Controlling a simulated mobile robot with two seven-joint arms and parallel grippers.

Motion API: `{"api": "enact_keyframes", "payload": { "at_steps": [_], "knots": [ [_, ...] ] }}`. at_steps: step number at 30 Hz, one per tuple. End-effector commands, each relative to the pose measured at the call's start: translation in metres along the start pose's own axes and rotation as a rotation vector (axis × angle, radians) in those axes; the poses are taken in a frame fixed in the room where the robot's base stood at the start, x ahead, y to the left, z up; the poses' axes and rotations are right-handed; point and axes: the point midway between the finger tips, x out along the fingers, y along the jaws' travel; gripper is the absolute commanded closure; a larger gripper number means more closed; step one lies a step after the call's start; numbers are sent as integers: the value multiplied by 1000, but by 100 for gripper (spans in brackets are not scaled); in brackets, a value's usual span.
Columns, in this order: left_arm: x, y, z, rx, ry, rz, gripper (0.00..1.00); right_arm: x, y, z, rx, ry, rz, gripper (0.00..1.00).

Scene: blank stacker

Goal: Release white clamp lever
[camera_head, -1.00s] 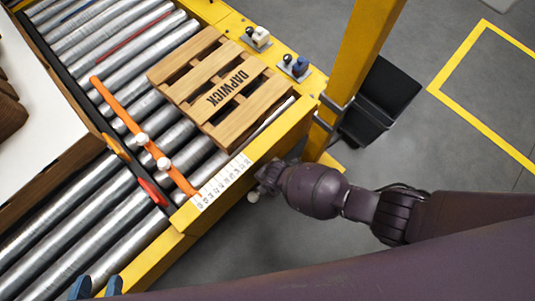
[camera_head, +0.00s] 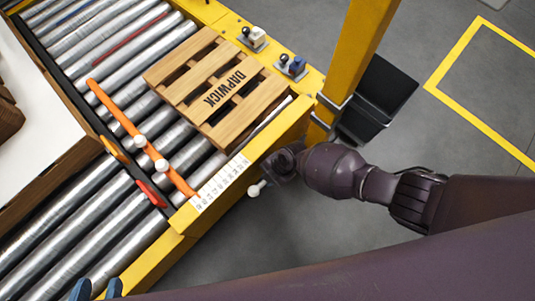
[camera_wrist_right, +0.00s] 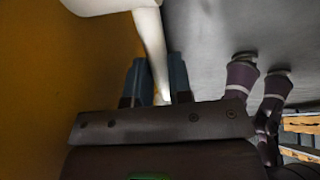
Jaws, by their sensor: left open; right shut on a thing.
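The white clamp lever (camera_head: 257,188) is at the outer side of the yellow conveyor rail. Its pale knob end shows below my right gripper (camera_head: 277,170). In the right wrist view the lever (camera_wrist_right: 149,42) is large, with a broad white end at the top and a narrow shaft running down between the two blue fingers of my right gripper (camera_wrist_right: 158,78), which is shut on it. The lever's mount is hidden. My left gripper (camera_head: 97,290) shows only as two blue fingertips, apart and empty, at the bottom left of the head view.
A wooden pallet (camera_head: 222,90) marked DAPWICK lies on the rollers beside an orange bar (camera_head: 122,118). White (camera_head: 253,36) and blue (camera_head: 292,66) knobbed fittings sit on the far rail. A yellow post (camera_head: 352,60) and black bin (camera_head: 378,97) stand close behind my right wrist.

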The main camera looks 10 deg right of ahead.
Motion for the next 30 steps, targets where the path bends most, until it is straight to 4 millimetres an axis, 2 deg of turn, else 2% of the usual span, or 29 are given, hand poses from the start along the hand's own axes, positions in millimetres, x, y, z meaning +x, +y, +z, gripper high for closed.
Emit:
{"api": "enact_keyframes", "payload": {
  "at_steps": [12,30],
  "knots": [
    [0,0,0,0,0,0,57,-13,2,4,37,173,0,100],
    [0,0,0,0,0,0,57,-16,3,6,44,215,-1,100]
  ]
}}
